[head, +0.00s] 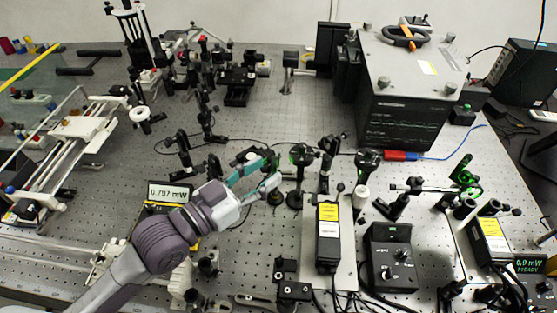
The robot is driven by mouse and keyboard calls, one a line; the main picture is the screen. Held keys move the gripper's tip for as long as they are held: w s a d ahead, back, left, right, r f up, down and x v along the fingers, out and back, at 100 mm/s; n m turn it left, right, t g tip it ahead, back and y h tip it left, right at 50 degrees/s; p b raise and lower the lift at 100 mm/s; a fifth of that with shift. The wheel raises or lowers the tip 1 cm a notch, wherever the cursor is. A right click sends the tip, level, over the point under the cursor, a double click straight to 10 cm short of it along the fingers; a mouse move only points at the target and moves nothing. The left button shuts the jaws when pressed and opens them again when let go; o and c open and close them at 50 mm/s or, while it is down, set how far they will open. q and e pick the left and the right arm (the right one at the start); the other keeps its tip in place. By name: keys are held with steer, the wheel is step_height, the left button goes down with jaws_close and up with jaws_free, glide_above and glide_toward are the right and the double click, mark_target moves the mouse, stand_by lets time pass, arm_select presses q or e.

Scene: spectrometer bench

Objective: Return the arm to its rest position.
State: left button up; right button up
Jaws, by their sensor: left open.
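My left arm comes in from the lower left of the head view. Its gripper (262,178) is over the middle of the optical bench (290,110). The jaws are open, with one teal finger and one pale finger. The fingertips are close to a dark post-mounted optic (297,160); I cannot tell whether they touch it. I see nothing held between the fingers. My right gripper is not in view.
A power meter reading 0.797 mW (168,192) stands behind my wrist, partly hidden. Posts with green-lit optics (368,160), a yellow-labelled box (328,235) and a black controller (391,258) crowd the right. A large black instrument (400,110) stands at the back right. The bench's back middle is clearer.

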arm_select(q)
steer(key=shift+s+a, duration=0.25)
steer(key=shift+s, duration=0.1)
steer(key=shift+r, duration=0.1)
